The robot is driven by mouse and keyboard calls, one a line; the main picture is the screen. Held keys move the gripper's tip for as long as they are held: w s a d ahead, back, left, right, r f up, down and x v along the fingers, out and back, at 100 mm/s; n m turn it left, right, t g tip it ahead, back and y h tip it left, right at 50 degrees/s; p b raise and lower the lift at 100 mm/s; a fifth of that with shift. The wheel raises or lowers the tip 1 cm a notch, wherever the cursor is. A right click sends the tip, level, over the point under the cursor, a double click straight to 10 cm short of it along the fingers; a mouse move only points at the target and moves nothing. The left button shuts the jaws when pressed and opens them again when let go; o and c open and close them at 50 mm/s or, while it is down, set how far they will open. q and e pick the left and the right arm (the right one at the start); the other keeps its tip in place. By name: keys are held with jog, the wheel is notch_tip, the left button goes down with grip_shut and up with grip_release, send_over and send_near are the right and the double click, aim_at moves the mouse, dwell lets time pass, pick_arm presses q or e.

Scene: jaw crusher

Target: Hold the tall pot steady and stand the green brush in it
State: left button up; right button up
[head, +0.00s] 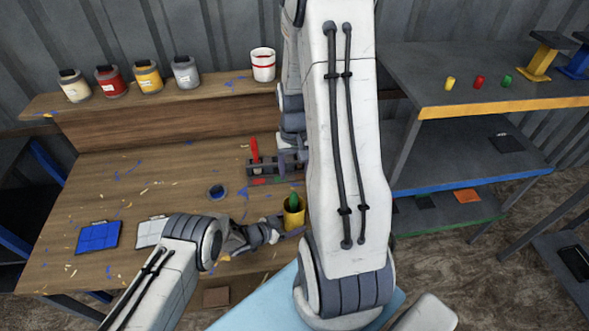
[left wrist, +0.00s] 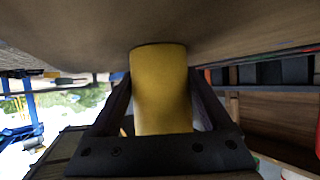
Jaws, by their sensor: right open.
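The tall pot (head: 293,219) is yellow and stands upright near the front right of the wooden bench. It also shows in the left wrist view (left wrist: 160,90), between the two fingers. My left gripper (head: 277,229) reaches it from the left and is shut on it. The green brush (head: 294,200) shows as a green part sticking up out of the pot's mouth; its lower part is hidden inside. My right gripper (head: 291,158) is open, behind the pot, beside the dark rack; my right arm partly hides this area.
A dark rack (head: 262,169) with a red brush (head: 254,150) stands behind the pot. Paint cans line the back ledge. A shelf unit (head: 470,111) stands right.

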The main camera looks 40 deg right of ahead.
pick_arm(q)
jog(key=shift+o, duration=0.9)
jog(key=shift+a, duration=0.1)
